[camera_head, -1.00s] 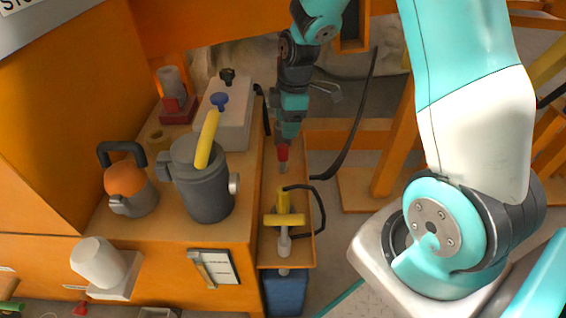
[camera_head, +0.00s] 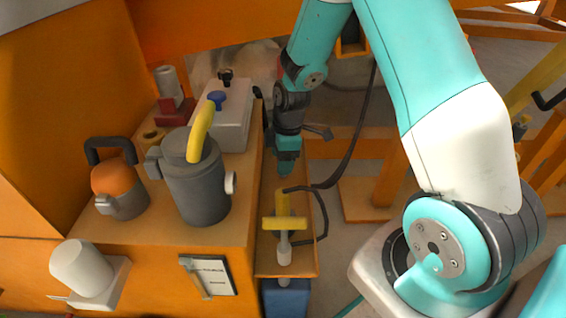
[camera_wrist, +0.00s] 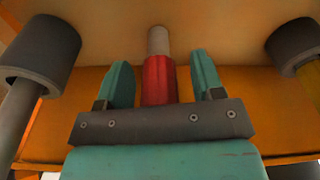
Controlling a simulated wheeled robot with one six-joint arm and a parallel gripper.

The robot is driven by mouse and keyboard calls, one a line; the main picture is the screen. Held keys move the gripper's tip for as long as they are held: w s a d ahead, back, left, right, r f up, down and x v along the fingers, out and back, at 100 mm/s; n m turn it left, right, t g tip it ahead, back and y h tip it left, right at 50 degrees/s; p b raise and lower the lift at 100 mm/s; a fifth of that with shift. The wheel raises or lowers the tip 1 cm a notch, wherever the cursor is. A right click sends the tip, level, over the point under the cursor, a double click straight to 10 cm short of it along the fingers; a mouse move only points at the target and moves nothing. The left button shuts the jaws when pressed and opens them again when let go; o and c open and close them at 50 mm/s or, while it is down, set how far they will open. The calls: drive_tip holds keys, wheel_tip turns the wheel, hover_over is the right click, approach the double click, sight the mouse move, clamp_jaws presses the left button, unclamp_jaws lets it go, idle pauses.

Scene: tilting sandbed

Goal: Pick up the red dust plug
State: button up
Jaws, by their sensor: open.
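The red dust plug (camera_wrist: 159,78), a red body with a pale grey tip, shows in the wrist view between the two teal fingers of my gripper (camera_wrist: 164,84). The fingers are open, with a gap on each side of the plug. In the head view my gripper (camera_head: 287,165) is over the narrow orange side shelf (camera_head: 268,185). The plug is hidden there behind the gripper.
A yellow-handled T-shaped tool (camera_head: 284,223) with a black cable stands on the shelf, just in front of my gripper. A grey jug (camera_head: 197,190) and a white box (camera_head: 233,118) stand on the orange bench to the left. Two grey cylinders (camera_wrist: 40,55) (camera_wrist: 293,52) flank the fingers in the wrist view.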

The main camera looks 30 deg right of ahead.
drive_tip(key=c, duration=1)
drive_tip(key=shift+r, duration=0.15)
